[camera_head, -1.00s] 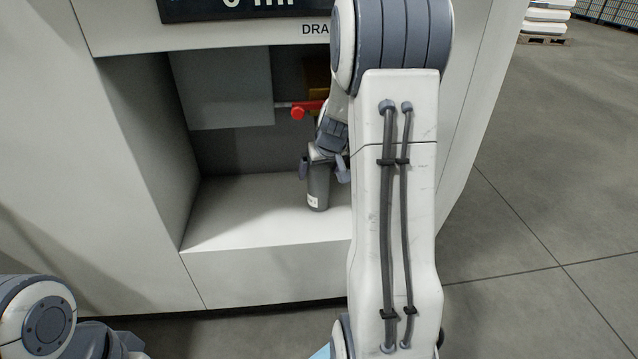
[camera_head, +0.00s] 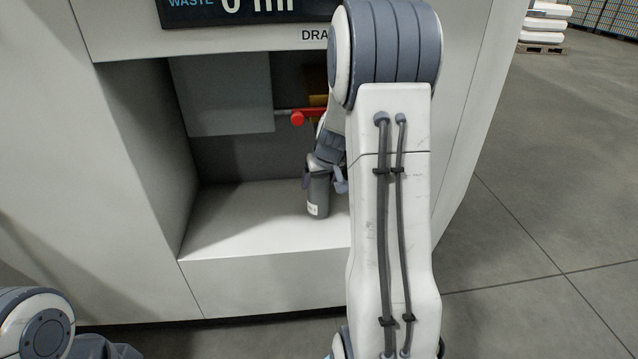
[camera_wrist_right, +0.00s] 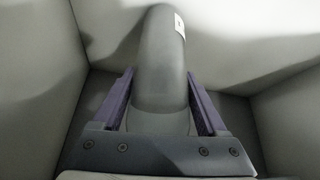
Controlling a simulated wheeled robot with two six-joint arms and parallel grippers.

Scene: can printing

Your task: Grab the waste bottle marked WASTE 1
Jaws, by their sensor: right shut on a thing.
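The grey waste bottle (camera_head: 317,197) stands in the recess of the white machine, with a small white label near its base too small to read. It looks upright in the head view. My right gripper (camera_head: 323,182) reaches down over it and is shut on its sides. In the right wrist view the grey bottle (camera_wrist_right: 160,75) lies between the two purple-lined fingers of my right gripper (camera_wrist_right: 160,105), with part of the white label at its far end. My left gripper is out of the picture; only a part of my left arm shows at the lower left.
The recess has a pale floor (camera_head: 235,225) with side walls close by. A red-tipped drain handle (camera_head: 297,118) sticks out above the bottle. A grey panel (camera_head: 222,95) hangs at the upper left. A display (camera_head: 240,8) reads WASTE 0 ml. Open floor lies to the right.

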